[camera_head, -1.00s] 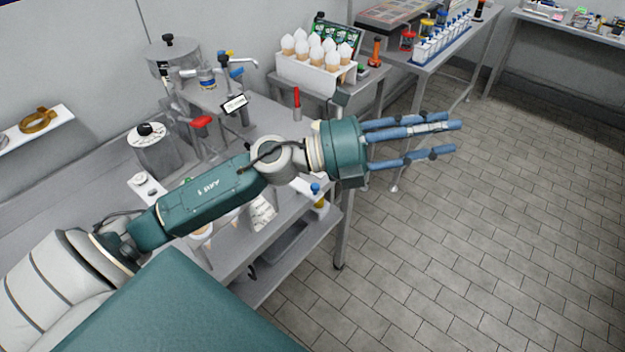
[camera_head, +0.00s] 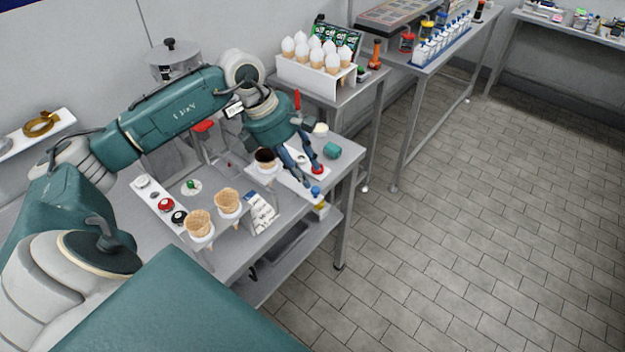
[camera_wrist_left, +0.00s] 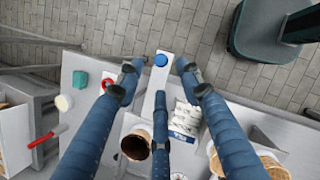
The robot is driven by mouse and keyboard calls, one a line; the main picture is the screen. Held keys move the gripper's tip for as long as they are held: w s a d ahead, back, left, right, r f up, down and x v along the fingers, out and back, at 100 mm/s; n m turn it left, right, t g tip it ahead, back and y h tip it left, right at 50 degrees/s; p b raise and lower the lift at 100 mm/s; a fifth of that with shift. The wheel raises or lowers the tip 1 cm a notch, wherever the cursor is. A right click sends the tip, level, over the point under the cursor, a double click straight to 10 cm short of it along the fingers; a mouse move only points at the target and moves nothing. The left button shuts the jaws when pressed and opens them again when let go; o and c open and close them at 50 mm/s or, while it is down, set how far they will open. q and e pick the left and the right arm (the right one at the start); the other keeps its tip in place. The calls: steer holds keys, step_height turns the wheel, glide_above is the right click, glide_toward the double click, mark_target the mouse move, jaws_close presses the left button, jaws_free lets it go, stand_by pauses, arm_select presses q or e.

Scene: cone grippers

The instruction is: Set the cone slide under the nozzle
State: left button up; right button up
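The white cone slide (camera_head: 293,184) is a narrow strip with a blue knob (camera_head: 316,190) at its front end. The strip (camera_wrist_left: 148,103) and knob (camera_wrist_left: 160,60) also show in the left wrist view. A dark-mouthed cone (camera_head: 265,157) stands near the slide's rear; the wrist view shows it (camera_wrist_left: 135,146) too. My left gripper (camera_head: 302,173) points down over the slide. Its fingers (camera_wrist_left: 159,70) are spread, with tips on either side of the knob and apart from it. The nozzle is hidden behind my left arm. My right gripper is out of view.
Two waffle cones (camera_head: 228,201) stand in holders beside a printed card (camera_head: 260,212). A red button (camera_head: 317,169) and a teal block (camera_head: 331,150) lie right of the slide. A rack of white-topped cones (camera_head: 310,72) stands behind. The floor right of the table is clear.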

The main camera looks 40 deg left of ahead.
mark_target(315, 188)
arm_select(q)
steer(key=p+x, duration=0.1)
steer(key=x, duration=0.4)
steer(key=shift+d+p, duration=0.1)
steer(key=shift+p, duration=0.25)
steer(key=shift+w+d+f, duration=0.1)
steer(key=shift+w+f, duration=0.05)
steer(key=shift+f, duration=0.3)
jaws_close()
